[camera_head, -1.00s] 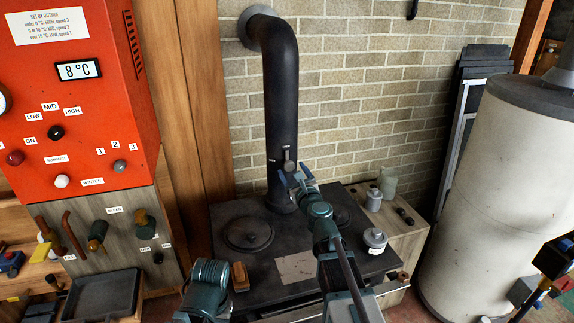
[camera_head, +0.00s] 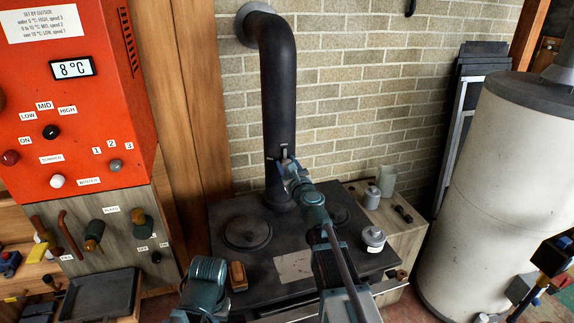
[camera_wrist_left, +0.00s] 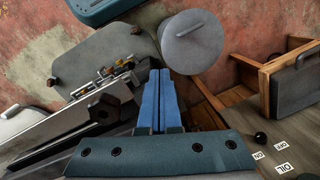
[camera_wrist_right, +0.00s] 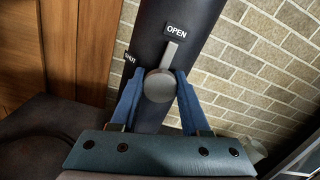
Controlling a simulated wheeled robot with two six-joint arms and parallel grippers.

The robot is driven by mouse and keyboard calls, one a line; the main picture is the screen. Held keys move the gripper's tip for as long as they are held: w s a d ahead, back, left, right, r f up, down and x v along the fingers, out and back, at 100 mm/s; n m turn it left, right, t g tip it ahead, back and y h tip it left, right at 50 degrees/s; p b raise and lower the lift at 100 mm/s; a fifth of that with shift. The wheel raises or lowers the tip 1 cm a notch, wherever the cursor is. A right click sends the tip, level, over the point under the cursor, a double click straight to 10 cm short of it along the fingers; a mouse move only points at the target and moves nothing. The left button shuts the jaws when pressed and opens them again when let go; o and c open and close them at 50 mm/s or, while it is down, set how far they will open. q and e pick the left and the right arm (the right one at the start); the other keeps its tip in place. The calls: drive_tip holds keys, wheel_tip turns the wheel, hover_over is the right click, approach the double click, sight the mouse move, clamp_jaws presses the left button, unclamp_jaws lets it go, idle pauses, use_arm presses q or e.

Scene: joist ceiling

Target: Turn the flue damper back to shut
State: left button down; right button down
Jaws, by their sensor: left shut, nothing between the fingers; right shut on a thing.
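The flue damper (camera_wrist_right: 158,85) is a round grey hub with a flat lever on the dark stove pipe (camera_head: 280,90). In the right wrist view its lever points up to the OPEN label (camera_wrist_right: 176,29). A second label, partly hidden and seemingly SHUT, sits to the left. My right gripper (camera_head: 287,170) is at the pipe; in the right wrist view its blue fingers (camera_wrist_right: 158,95) are shut on the damper, one on each side of the hub. My left gripper (camera_wrist_left: 160,100) is shut and empty, away from the damper; its fingers are not clear in the head view.
The black stove top (camera_head: 235,270) lies below the pipe, with a round lid (camera_head: 248,232) and a wooden block (camera_head: 238,276). Grey canisters (camera_head: 373,239) stand at right. An orange control panel (camera_head: 75,120) is at left, a large pale cylinder (camera_head: 495,190) at right.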

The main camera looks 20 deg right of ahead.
drive_tip(key=shift+n, duration=0.3)
drive_tip(key=n, duration=1.7)
drive_tip(key=shift+s+f, duration=0.1)
drive_tip(key=shift+a+n, duration=0.1)
drive_tip(key=shift+n, duration=0.2)
idle(0.4)
drive_tip(key=shift+c, duration=1.9)
unclamp_jaws()
drive_tip(key=shift+s, duration=0.1)
